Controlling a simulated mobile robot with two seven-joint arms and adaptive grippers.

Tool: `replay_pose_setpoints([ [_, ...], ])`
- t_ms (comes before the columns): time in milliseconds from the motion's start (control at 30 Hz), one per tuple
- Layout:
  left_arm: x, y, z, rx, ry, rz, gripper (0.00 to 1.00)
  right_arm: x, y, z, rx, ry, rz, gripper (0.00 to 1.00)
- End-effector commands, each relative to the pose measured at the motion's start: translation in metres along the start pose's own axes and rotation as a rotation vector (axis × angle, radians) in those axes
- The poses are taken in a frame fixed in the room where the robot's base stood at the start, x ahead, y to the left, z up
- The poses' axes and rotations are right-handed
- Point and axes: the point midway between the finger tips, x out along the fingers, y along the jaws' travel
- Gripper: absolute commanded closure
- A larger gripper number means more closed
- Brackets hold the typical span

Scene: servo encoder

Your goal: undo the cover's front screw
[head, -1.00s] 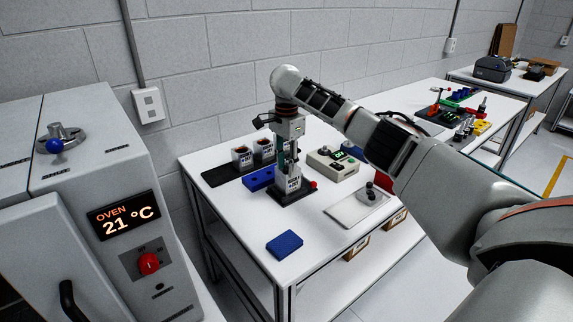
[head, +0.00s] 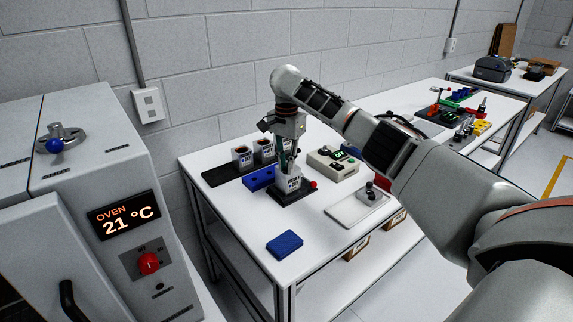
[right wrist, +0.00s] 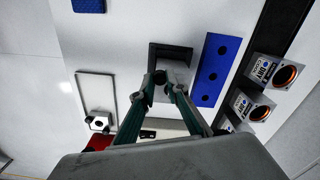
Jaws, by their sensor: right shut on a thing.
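The servo (head: 288,185), a grey box with a white label, stands on a dark base (head: 298,195) on the white table. It also shows in the right wrist view (right wrist: 178,72), partly hidden by my fingers. My right gripper (head: 288,168) points down onto the top of the servo. In the right wrist view, its green fingers (right wrist: 161,83) are close together on a small dark thing at the cover, which looks like the front screw (right wrist: 160,76). The fingertips hide most of it. My left gripper is not in view.
A blue block with holes (head: 260,178) and labelled units (head: 242,157) on a black mat stand left of the servo. A grey box with a green display (head: 333,163) and a pale tray (head: 350,211) are right. A blue pad (head: 284,244) lies in front.

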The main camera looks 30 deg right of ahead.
Motion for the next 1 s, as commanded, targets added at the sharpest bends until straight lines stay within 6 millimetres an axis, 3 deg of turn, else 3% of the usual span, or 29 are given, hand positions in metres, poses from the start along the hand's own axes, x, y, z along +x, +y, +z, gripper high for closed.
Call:
replay_pose_setpoints([
  [1000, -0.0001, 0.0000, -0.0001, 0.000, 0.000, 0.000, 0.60, 0.0003, 0.0000, 0.0001, -0.948, 0.000, 0.000, 1.00],
])
